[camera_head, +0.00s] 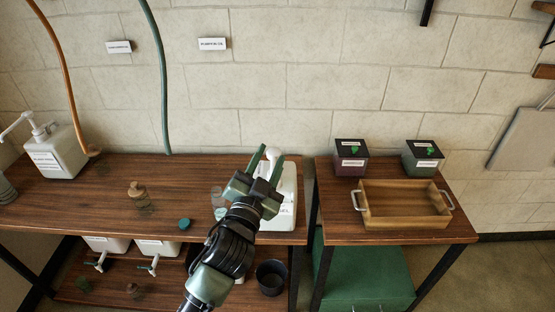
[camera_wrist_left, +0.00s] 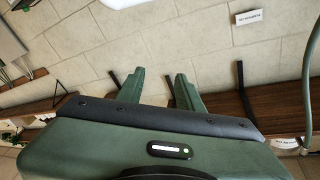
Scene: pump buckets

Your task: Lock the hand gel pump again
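The hand gel pump (camera_head: 289,196) is a white container with a label ending in "GEL". It stands near the right end of the long wooden bench, and my left gripper and arm hide much of it. A white pump head (camera_head: 272,152) shows around the fingertips. My left gripper (camera_head: 270,160) is in front of or over the container, its fingers apart. In the left wrist view the left gripper (camera_wrist_left: 160,72) is open with nothing between the fingers. A white piece (camera_wrist_left: 120,2) at that view's top edge is too cropped to identify. My right gripper is not in view.
Another white pump container (camera_head: 58,152) stands at the bench's left. A teal cap (camera_head: 184,224), a tan stopper (camera_head: 137,190) and clear cups (camera_head: 217,198) are on the bench (camera_head: 100,200). A wooden tray (camera_head: 403,219) and two dark boxes occupy the right table. Hoses hang behind.

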